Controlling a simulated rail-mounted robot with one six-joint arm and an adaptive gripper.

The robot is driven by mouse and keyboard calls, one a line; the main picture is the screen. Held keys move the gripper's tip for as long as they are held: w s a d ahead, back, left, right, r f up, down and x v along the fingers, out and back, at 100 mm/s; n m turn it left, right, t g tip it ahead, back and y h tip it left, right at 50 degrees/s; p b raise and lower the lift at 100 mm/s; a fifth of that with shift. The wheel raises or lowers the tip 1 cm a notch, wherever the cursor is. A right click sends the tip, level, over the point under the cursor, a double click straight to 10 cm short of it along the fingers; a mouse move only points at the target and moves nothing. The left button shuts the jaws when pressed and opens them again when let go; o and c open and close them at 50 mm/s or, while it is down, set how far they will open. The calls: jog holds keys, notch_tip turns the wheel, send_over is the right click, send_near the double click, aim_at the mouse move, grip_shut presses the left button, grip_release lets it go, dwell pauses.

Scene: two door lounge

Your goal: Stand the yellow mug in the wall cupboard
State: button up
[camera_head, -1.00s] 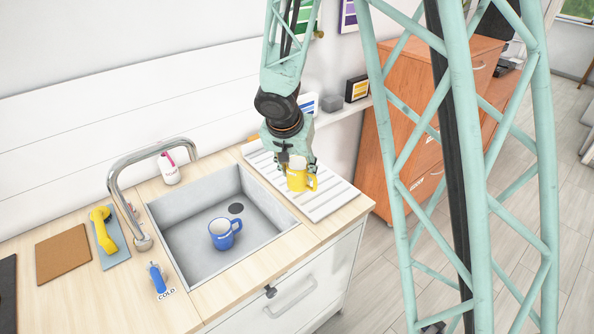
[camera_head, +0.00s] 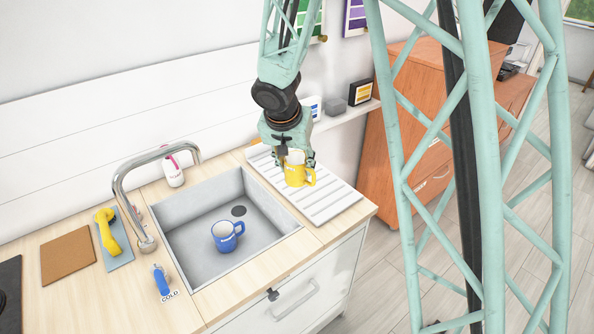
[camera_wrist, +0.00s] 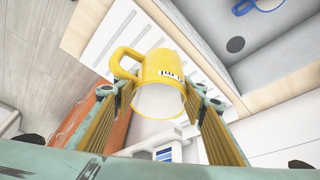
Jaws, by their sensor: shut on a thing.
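The yellow mug (camera_head: 298,177) is between the fingers of my gripper (camera_head: 297,158), over the white slatted drainer beside the sink. In the wrist view the yellow mug (camera_wrist: 158,73) sits between the two fingers of my gripper (camera_wrist: 160,104), which is shut on it. Its white inside faces the wrist camera, its handle points to the upper left, and dark lettering shows on its side. It looks upright in the head view; I cannot tell how large any gap to the drainer is. The wall cupboard is not seen in these views.
The white drainer (camera_head: 325,208) lies right of the grey sink (camera_head: 190,262), which holds a blue mug (camera_head: 226,236). A curved tap (camera_head: 117,190) stands at the sink's left. A narrow wall shelf (camera_head: 340,118) carries small boxes. My column lattice covers part of an orange cabinet (camera_head: 392,140).

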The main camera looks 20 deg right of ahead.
jog(key=a+r+n+y+p, duration=0.1)
jog(key=a+r+n+p, duration=0.1)
jog(key=a+r, duration=0.5)
jog(key=s+a+r+n+p, duration=0.1)
jog(key=a+r+p, duration=0.4)
jog(key=r, duration=1.2)
jog(key=a+r+n+t+y+p, duration=0.1)
jog(key=a+r+n+p, duration=0.2)
jog(key=a+r, duration=0.8)
jog(key=shift+s+a+r+n+y, duration=0.15)
jog(key=shift+s+r+n+y, duration=0.15)
jog(key=shift+r, duration=0.35)
jog(key=shift+a, duration=0.1)
